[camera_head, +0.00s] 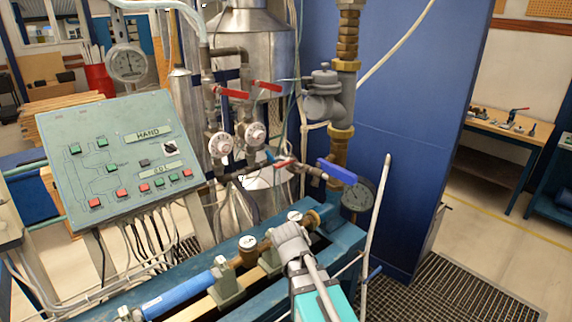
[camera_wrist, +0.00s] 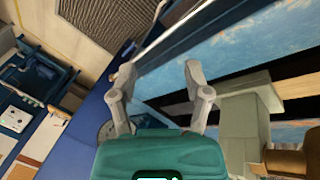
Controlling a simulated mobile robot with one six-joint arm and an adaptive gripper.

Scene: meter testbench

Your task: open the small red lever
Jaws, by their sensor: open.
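The small red lever (camera_head: 285,163) sits on the thin horizontal pipe in the middle of the head view, left of a larger blue lever (camera_head: 337,172). From this angle I cannot tell its exact setting. My gripper (camera_head: 290,236) is below the lever in the picture, over the blue bench, and apart from it. In the wrist view my gripper (camera_wrist: 158,76) has its two grey fingers spread, with nothing between them. The small red lever does not show in the wrist view.
Two longer red levers (camera_head: 249,89) sit higher on the pipes, above two white round meters (camera_head: 238,138). A dial gauge (camera_head: 357,195) hangs near the blue lever. The control panel (camera_head: 120,160) stands left. A white hose (camera_head: 376,225) rises right of my gripper. The bench (camera_head: 180,268) carries pipe fittings.

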